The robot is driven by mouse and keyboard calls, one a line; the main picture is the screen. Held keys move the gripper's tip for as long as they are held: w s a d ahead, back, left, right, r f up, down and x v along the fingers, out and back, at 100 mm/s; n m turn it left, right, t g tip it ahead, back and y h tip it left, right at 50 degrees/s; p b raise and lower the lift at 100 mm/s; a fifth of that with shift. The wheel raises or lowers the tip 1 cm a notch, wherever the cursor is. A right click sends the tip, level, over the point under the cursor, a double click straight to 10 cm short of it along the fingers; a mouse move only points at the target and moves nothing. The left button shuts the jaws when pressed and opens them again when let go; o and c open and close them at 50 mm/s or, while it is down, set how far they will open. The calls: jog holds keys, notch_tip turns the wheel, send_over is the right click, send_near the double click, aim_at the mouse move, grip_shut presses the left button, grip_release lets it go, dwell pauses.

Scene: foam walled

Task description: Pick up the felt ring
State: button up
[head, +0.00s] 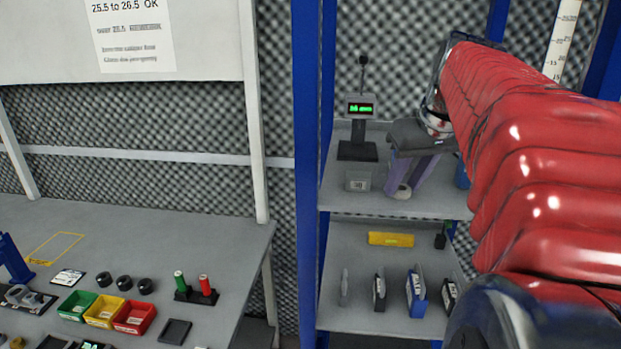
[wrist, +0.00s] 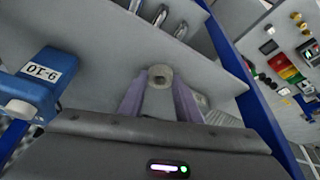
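The felt ring is a small, thick grey ring with a hole (wrist: 160,77), in the upper middle of the wrist view. In the head view the felt ring (head: 402,192) sits on the upper shelf, close to the fingertips. My gripper (head: 410,184) points down at that shelf, with its purple fingers apart. In the wrist view my gripper's fingers (wrist: 161,86) lie on either side of the ring with a narrow gap showing. I cannot tell whether either finger touches it.
A scale display on a stand (head: 358,135) and a grey labelled block (head: 358,181) stand left of my gripper on the upper shelf (head: 345,203). A blue labelled device (wrist: 38,85) is close by in the wrist view. A blue post (head: 308,180) edges the shelf's left side.

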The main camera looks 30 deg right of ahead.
aim_at(402, 197)
jog(key=c, duration=0.5)
jog(key=shift+c, duration=0.2)
notch_tip(402, 197, up, 10)
dwell(0.5)
dwell(0.4)
